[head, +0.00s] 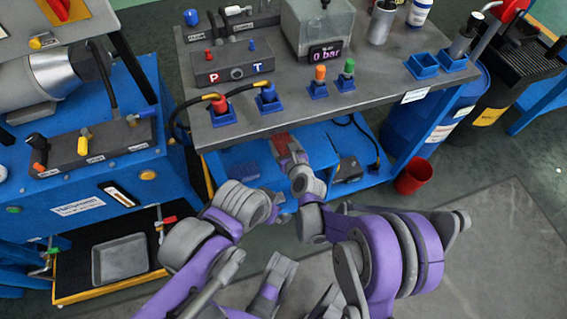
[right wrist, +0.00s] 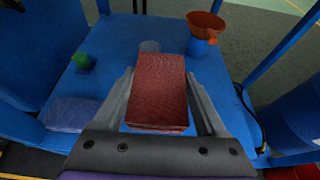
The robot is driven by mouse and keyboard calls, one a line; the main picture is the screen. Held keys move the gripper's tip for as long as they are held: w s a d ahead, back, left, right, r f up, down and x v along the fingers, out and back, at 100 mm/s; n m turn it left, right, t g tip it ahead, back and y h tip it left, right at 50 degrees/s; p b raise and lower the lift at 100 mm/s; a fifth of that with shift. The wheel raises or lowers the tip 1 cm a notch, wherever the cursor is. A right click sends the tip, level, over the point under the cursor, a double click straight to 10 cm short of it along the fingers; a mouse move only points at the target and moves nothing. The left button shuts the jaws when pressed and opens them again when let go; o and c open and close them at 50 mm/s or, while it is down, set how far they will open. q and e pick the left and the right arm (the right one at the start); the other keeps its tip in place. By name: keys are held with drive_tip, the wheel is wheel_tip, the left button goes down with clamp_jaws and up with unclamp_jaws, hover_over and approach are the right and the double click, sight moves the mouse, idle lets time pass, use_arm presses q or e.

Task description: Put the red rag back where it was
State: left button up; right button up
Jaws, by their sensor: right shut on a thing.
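The red rag (right wrist: 158,92) is a folded, flat block between the two fingers of my right gripper in the right wrist view. It also shows as a small red patch (head: 282,143) in the head view, at the front of the bench's lower level. My right gripper (head: 289,152) is shut on it and reaches in under the bench top. The blue lower shelf (right wrist: 125,45) is below and beyond the rag; I cannot tell whether the rag touches it. My left gripper (head: 280,207) is near the right forearm, and its jaws are not clear.
A purple-blue folded cloth (right wrist: 72,112), a green-capped item (right wrist: 83,62) and an orange-red funnel (right wrist: 205,24) are on the lower shelf. A dark box (head: 348,170) is right of my gripper. The bench top (head: 380,85) overhangs. A red bucket (head: 413,177) stands at right.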

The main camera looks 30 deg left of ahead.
wheel_tip(320, 180, down, 10)
drive_tip(key=b, duration=0.2)
drive_tip(key=shift+r+b, duration=0.1)
drive_tip(key=shift+b, duration=0.3)
drive_tip(key=shift+f, duration=0.2)
drive_tip(key=o, duration=1.4)
drive_tip(key=shift+o, duration=0.2)
drive_tip(key=shift+r, duration=0.1)
drive_tip(key=shift+s+r, duration=0.15)
drive_tip(key=shift+r, duration=0.05)
drive_tip(key=p+v, duration=0.1)
drive_tip(key=v, duration=1)
drive_tip(key=shift+d, duration=0.35)
